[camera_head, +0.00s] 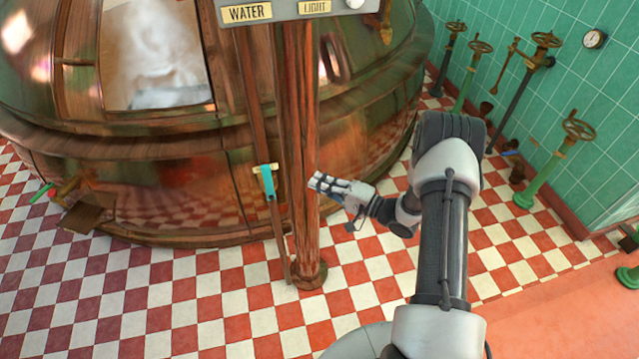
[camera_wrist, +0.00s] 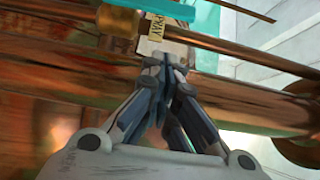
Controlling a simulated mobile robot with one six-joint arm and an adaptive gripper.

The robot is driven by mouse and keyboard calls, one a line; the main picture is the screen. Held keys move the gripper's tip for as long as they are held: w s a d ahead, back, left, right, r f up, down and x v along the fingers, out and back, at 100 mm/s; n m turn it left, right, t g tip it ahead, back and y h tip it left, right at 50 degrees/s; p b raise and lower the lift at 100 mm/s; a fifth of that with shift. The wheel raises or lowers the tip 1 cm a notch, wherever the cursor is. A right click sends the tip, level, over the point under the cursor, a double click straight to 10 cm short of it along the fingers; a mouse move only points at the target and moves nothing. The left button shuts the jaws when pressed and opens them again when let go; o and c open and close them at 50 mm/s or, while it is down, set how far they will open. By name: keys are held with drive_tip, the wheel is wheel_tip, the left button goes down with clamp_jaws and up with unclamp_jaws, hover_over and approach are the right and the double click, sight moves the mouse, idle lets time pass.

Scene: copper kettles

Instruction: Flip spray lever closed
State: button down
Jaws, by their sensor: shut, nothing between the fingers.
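The spray lever (camera_head: 267,178) has a teal handle and sits on a thin copper pipe (camera_head: 280,235), left of the thick copper column. In the head view the handle lies roughly along the pipe, beside a small yellow plate (camera_head: 258,169). In the wrist view the teal lever (camera_wrist: 170,9) is at the top edge, partly cut off, with the SPRAY label (camera_wrist: 156,27) just below it. My gripper (camera_head: 316,181) is shut and empty, right at the column in the head view. In the wrist view its fingertips (camera_wrist: 165,60) point toward the label; contact cannot be told.
The thick copper column (camera_head: 300,130) stands between my gripper and the lever in the head view. A large copper kettle (camera_head: 160,190) is behind. A grey panel (camera_head: 290,10) with WATER and LIGHT labels is above. Valve wheels (camera_head: 545,40) stand at the right; checkered floor is open.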

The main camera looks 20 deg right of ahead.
sight(269, 184)
drive_tip(key=w+a+b, duration=0.2)
drive_tip(key=w+a, duration=0.3)
drive_tip(key=a, duration=0.3)
drive_tip(key=shift+a, duration=0.25)
drive_tip(key=shift+w, duration=0.1)
drive_tip(key=shift+a+r+n+p, duration=0.2)
drive_tip(key=shift+a+n+p, duration=0.1)
drive_tip(key=shift+p, duration=0.15)
